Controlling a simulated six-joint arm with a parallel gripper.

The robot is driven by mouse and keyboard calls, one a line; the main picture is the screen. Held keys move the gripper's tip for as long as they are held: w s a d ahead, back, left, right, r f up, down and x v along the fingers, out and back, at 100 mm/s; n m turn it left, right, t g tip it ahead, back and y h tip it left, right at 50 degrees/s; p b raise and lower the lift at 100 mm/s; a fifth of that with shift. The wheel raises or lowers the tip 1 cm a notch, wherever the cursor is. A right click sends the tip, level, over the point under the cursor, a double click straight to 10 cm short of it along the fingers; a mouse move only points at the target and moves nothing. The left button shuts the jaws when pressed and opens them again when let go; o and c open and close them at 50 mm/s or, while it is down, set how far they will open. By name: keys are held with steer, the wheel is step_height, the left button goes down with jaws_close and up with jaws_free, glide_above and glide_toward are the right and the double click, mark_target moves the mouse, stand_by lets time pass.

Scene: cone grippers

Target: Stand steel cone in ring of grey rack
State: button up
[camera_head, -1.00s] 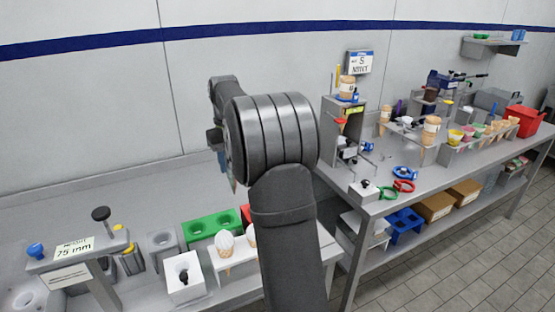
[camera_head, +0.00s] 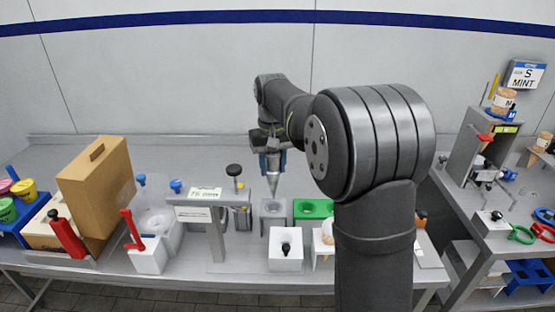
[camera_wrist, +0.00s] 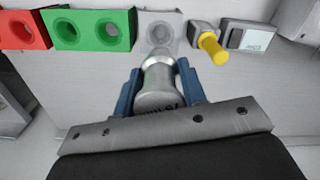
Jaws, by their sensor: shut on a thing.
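The steel cone (camera_head: 272,184) hangs point down from my gripper (camera_head: 268,155) in the head view. In the wrist view my gripper (camera_wrist: 157,78) has its blue fingers closed on either side of the steel cone (camera_wrist: 158,80), around its wide part. The grey rack (camera_head: 273,225) stands on the bench just below the cone tip. In the wrist view the grey rack (camera_wrist: 176,22) shows its round ring beyond the cone, which overlaps its near edge. A gap between tip and ring seems to remain; their exact alignment I cannot tell.
A green rack (camera_head: 314,208) stands right beside the grey rack, with a red rack (camera_wrist: 38,22) past it. A white block (camera_head: 285,262) with a black knob is in front. A height gauge stand (camera_head: 214,235) and a yellow-capped part (camera_wrist: 211,47) are close on the other side.

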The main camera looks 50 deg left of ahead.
mark_target(273, 196)
steer(key=shift+f, duration=5.5)
steer(key=o, duration=1.3)
steer(key=shift+c, duration=0.2)
step_height(273, 196, up, 17)
steer(key=shift+a+r, duration=0.1)
steer(key=shift+r, duration=0.1)
